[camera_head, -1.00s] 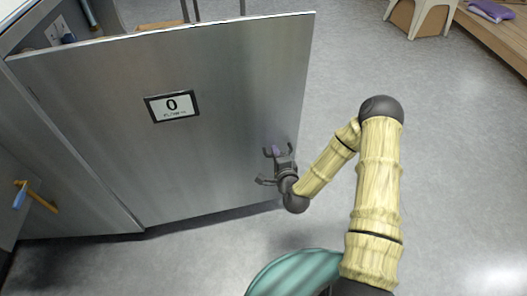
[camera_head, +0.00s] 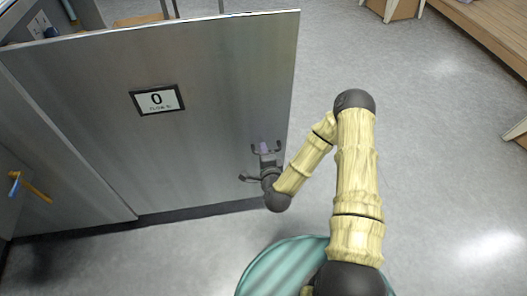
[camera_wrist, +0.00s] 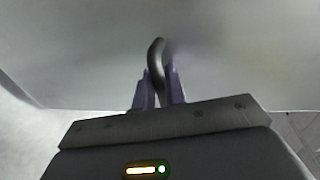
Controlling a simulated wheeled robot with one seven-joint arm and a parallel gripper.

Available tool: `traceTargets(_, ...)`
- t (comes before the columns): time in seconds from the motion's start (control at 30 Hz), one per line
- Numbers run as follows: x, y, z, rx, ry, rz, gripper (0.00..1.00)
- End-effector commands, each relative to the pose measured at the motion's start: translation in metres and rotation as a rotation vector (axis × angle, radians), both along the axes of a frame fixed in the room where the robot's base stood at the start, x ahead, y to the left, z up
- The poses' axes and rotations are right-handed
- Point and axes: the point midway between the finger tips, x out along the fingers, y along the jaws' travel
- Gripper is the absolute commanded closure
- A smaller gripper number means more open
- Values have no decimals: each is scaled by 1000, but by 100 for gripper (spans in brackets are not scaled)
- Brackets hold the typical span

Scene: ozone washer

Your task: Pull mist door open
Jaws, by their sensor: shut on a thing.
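The mist door (camera_head: 205,105) is a large grey metal panel at the left in the head view, with a "0" sign (camera_head: 157,99) on its face. It stands swung out at an angle from the cabinet on its left. My gripper (camera_head: 264,150) is at the door's lower right part, near its free edge. In the wrist view my purple fingers (camera_wrist: 159,90) are closed around a dark curved handle (camera_wrist: 156,55) on the door. The far end of the handle is blurred, and the fingers cover its lower part.
A cabinet front (camera_head: 50,150) with a yellow handle (camera_head: 36,190) stands left of the door. Grey floor (camera_head: 440,160) is open to the right. A wooden bench (camera_head: 490,30) and a stool (camera_head: 388,8) are at the upper right.

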Motion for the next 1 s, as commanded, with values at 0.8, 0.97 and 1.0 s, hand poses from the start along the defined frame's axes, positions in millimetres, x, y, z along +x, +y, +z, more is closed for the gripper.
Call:
traceTargets(0.8, -56, -5, 9, 6, 10, 2, 83)
traceTargets(0.97, -74, -5, 14, 9, 6, 3, 83)
traceTargets(1.0, -74, -5, 16, 6, 9, 6, 83)
